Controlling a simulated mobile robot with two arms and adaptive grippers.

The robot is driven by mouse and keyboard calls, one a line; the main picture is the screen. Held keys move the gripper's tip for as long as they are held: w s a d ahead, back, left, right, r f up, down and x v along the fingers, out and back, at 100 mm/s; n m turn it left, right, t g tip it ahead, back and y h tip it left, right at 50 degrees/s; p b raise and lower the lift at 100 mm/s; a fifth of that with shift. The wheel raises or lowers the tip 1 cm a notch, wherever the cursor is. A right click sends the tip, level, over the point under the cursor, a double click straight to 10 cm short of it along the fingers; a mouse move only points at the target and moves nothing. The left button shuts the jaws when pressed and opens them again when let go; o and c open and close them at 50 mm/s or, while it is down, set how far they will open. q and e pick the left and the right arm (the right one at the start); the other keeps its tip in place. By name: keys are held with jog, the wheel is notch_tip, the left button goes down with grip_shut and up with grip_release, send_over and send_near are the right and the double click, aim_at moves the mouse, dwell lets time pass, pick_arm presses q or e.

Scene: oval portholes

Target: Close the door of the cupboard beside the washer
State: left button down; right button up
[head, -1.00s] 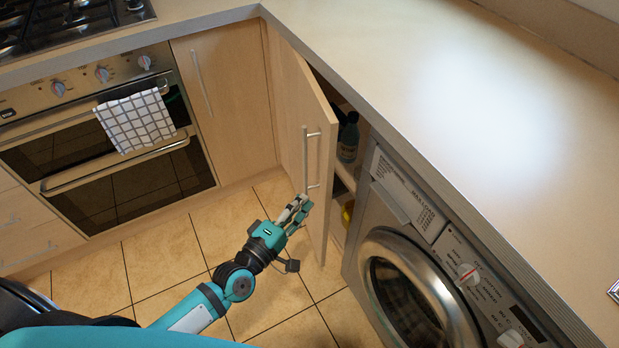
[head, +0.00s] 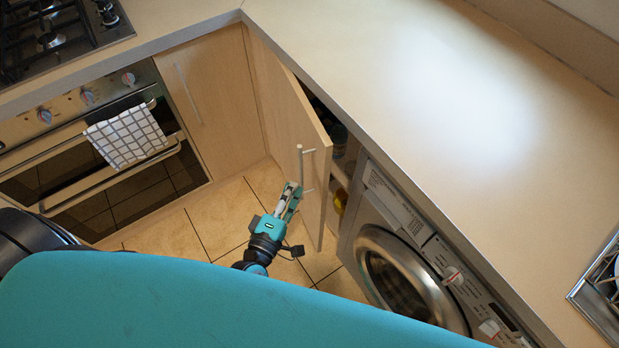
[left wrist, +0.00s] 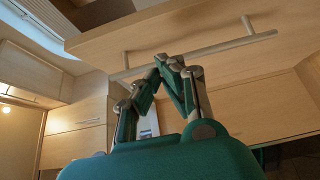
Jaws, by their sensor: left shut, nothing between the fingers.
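The light wood cupboard door (head: 285,125) beside the washer (head: 400,270) stands partly open, with a dark gap between its free edge and the washer. Its bar handle (head: 301,165) is on the outer face near that edge. My left gripper (head: 291,187) is shut and empty, on the outer side of the door close to the handle's lower end. In the left wrist view, the shut fingertips (left wrist: 172,63) appear just below the handle bar (left wrist: 225,46) and in front of the door panel (left wrist: 190,25). I cannot tell if they touch. My right gripper is not in view.
A bottle (head: 338,137) and a yellow item (head: 340,200) are inside the cupboard. The oven (head: 80,170) with a checked towel (head: 126,135) is at left. Tiled floor (head: 185,235) in front is clear.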

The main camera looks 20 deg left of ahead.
aim_at(329, 177)
pick_arm(q)
jog(key=shift+w+d+p, duration=0.15)
jog(key=shift+w+d, duration=0.65)
jog(key=shift+w, duration=0.2)
jog(key=shift+w+d+p, duration=0.15)
jog(key=shift+w+d, duration=0.65)
jog(key=shift+w, duration=0.15)
jog(key=w+d, duration=0.1)
jog(key=d, duration=0.1)
jog(key=w+d, duration=0.2)
jog(key=shift+w, duration=0.1)
